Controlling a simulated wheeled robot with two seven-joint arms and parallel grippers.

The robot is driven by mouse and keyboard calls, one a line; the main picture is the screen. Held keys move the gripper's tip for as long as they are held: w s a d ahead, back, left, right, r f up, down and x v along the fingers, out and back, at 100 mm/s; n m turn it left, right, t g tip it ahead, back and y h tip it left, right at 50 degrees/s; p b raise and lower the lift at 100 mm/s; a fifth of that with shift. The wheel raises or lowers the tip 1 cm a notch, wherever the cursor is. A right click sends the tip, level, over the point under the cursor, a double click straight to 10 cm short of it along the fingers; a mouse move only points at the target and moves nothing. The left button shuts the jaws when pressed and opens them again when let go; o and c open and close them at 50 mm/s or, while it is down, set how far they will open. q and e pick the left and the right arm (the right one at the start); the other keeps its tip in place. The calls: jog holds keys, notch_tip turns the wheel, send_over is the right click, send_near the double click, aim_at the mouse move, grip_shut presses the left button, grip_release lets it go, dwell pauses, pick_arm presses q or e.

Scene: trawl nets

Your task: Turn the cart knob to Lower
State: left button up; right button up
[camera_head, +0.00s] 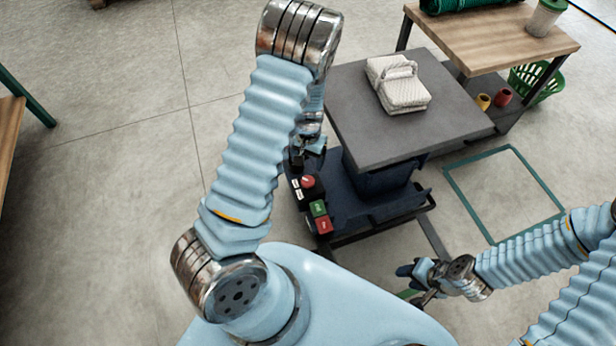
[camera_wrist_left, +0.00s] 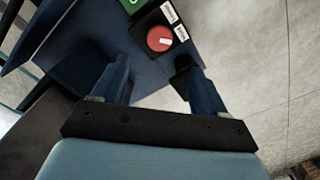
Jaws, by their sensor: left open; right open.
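The cart's knob (camera_head: 308,182) is a small red dial on a dark control box at the cart's near left corner. In the left wrist view the red knob (camera_wrist_left: 158,38) shows a white pointer toward the right, near one of two white labels (camera_wrist_left: 180,33); their text is too small to read surely. My left gripper (camera_wrist_left: 153,64) is open and empty, its two blue fingers apart on either side below the knob, not visibly touching it. In the head view my left gripper (camera_head: 303,152) is partly hidden by its arm. My right gripper (camera_head: 406,281) is open and empty.
A green button (camera_head: 318,208) and a red button (camera_head: 324,225) sit beside the knob. The cart's grey top (camera_head: 370,130) carries a folded white net (camera_head: 400,82). A wooden table (camera_head: 470,45) stands behind, with a green basket (camera_head: 540,82).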

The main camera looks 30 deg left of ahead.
aim_at(308, 181)
pick_arm(q)
notch_tip(308, 181, down, 11)
jog(key=shift+r+b, duration=0.1)
jog(key=shift+b, duration=0.45)
jog(key=shift+s, duration=0.1)
jog(key=shift+c, duration=0.3)
jog(key=c, duration=1)
